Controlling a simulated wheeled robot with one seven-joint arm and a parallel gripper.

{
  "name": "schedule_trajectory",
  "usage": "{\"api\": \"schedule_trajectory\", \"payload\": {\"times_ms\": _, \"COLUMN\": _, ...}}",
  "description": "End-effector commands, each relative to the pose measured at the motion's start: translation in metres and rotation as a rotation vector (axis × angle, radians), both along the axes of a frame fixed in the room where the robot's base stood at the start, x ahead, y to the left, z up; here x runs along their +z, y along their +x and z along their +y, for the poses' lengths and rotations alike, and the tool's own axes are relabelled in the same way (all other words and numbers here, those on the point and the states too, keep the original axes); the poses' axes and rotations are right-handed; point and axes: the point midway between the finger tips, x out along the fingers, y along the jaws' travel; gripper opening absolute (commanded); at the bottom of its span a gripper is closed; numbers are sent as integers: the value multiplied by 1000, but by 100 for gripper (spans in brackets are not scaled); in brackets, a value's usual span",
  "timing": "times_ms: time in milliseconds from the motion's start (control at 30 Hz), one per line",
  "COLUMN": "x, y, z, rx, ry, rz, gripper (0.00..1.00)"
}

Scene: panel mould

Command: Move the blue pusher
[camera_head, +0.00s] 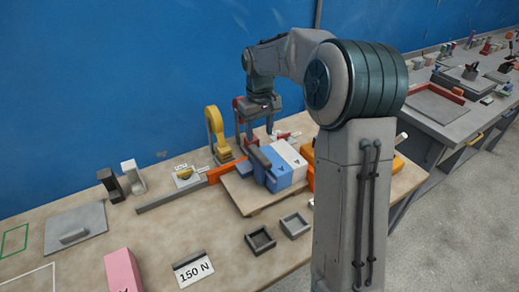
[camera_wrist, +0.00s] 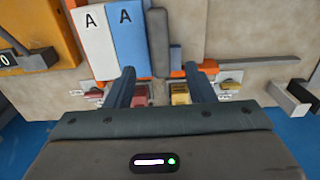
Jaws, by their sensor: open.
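A blue block (camera_head: 278,168) stands beside a white block (camera_head: 293,157) on a board near the middle of the table. In the wrist view the blue block (camera_wrist: 127,38) and the white block (camera_wrist: 93,42) both carry a letter A. A dark grey bar (camera_wrist: 158,42) stands against the blue block's right side. Which blue part is the pusher I cannot tell for certain. My gripper (camera_head: 256,128) is at the far side of these blocks. In the wrist view my gripper (camera_wrist: 160,72) is open, its fingers apart, with the dark bar's near end around the gap between them.
A yellow curved part (camera_head: 216,130) stands behind, left of the blocks. Orange parts flank the board. Two small trays (camera_head: 261,240) and (camera_head: 295,224), a pink block (camera_head: 122,270) and a "150 N" card (camera_head: 193,270) lie nearer. A blue wall (camera_head: 100,90) closes the back.

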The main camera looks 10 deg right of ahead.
Motion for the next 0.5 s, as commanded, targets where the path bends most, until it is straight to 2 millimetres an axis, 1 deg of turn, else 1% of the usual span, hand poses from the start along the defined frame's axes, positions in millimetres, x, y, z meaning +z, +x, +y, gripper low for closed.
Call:
{"api": "schedule_trajectory", "payload": {"times_ms": 33, "x": -12, "y": -1, "z": 0, "rx": 0, "ry": 1, "rz": 4, "gripper": 49}}
{"api": "schedule_trajectory", "payload": {"times_ms": 200, "x": -45, "y": -1, "z": 0, "rx": 0, "ry": 0, "rz": 3, "gripper": 49}}
{"api": "schedule_trajectory", "payload": {"times_ms": 333, "x": -64, "y": -1, "z": 0, "rx": 0, "ry": -1, "rz": 3, "gripper": 49}}
{"api": "schedule_trajectory", "payload": {"times_ms": 500, "x": -76, "y": 0, "z": 0, "rx": -1, "ry": 0, "rz": 0, "gripper": 49}}
